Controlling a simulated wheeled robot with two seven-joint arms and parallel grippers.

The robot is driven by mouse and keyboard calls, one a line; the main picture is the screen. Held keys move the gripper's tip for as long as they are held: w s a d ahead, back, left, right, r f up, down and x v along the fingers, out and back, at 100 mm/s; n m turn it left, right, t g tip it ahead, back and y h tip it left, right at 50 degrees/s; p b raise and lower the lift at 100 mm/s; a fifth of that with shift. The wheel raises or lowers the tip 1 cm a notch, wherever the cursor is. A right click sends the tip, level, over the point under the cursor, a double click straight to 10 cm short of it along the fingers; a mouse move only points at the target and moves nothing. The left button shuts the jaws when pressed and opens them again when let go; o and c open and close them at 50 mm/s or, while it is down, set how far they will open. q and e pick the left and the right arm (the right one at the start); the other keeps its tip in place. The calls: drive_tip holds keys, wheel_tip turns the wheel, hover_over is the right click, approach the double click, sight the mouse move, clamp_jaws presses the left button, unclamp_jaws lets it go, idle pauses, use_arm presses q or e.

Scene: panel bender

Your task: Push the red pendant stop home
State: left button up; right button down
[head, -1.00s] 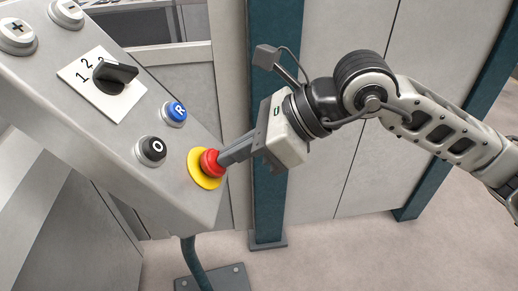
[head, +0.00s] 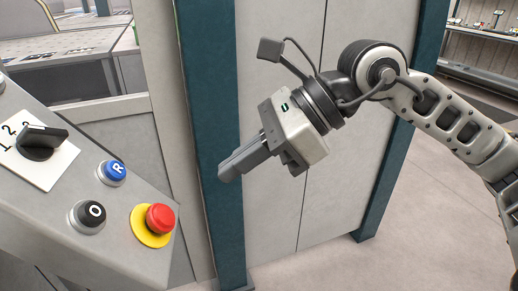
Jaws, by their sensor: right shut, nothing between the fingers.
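The red stop button (head: 160,218) sits on its yellow collar (head: 147,232) near the right end of the tilted grey pendant panel (head: 120,262). My right gripper (head: 224,176) is shut and empty. Its fingertips point down and left, above and to the right of the red button, with a clear gap between them. Nothing covers the button. How deep the button sits cannot be told for certain. My left gripper is not in view.
A blue R button (head: 112,172), a black O button (head: 88,215) and a black rotary selector (head: 42,143) are on the same panel. A dark teal post (head: 212,90) stands behind my fingertips. Grey cabinet doors (head: 290,210) are behind my arm.

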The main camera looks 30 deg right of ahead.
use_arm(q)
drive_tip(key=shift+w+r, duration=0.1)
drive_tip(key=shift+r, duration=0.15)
use_arm(e)
drive_tip(key=v, duration=0.3)
drive_tip(key=shift+d+r, duration=0.1)
drive_tip(key=shift+d, duration=0.05)
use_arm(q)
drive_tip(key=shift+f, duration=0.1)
